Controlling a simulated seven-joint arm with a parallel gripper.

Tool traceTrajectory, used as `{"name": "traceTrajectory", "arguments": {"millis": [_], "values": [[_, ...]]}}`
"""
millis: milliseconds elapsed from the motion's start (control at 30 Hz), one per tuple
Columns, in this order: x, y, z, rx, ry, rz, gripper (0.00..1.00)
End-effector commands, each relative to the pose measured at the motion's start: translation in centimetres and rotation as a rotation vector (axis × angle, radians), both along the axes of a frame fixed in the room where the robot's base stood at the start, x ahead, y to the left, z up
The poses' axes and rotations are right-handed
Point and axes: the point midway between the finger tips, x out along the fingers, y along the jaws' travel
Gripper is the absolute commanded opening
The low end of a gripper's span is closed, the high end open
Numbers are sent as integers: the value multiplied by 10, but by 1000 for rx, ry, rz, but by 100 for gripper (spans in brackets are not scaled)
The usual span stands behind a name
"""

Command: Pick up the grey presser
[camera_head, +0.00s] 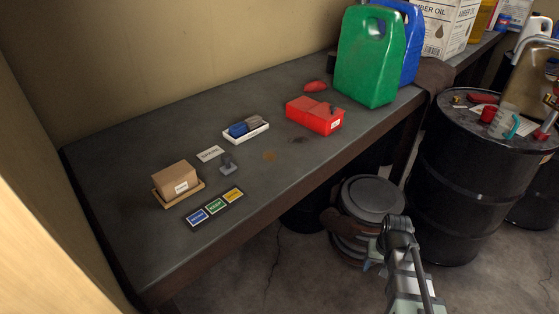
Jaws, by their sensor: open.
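The grey presser (228,163) is a small dark grey piece with a flat base and an upright knob. It stands on the grey workbench (120,172), just right of a white label card (210,153) and behind a strip of coloured cards. My gripper (397,228) is at the end of my arm at the lower right, off the bench's front edge and far to the right of the presser. It is open and holds nothing that I can see. Its fingers are hard to make out at this size.
A brown box (174,179) on a wooden tray, the card strip (214,206), a white tray (260,133) with blue and grey pieces, and a red box (314,115) surround the presser. A green can (370,55) stands farther right. Black drums (450,190) stand beside the bench.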

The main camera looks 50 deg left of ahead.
Motion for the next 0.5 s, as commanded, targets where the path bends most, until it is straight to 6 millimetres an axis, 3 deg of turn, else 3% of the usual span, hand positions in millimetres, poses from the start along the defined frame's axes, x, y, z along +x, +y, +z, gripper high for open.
{"name": "traceTrajectory", "arguments": {"millis": [33, 233, 500], "values": [[1, 18, 17, 14, -20, 24, 62], [-4, 76, 78, 65, -84, 103, 62], [-28, 148, 166, 140, -163, 209, 62]]}}
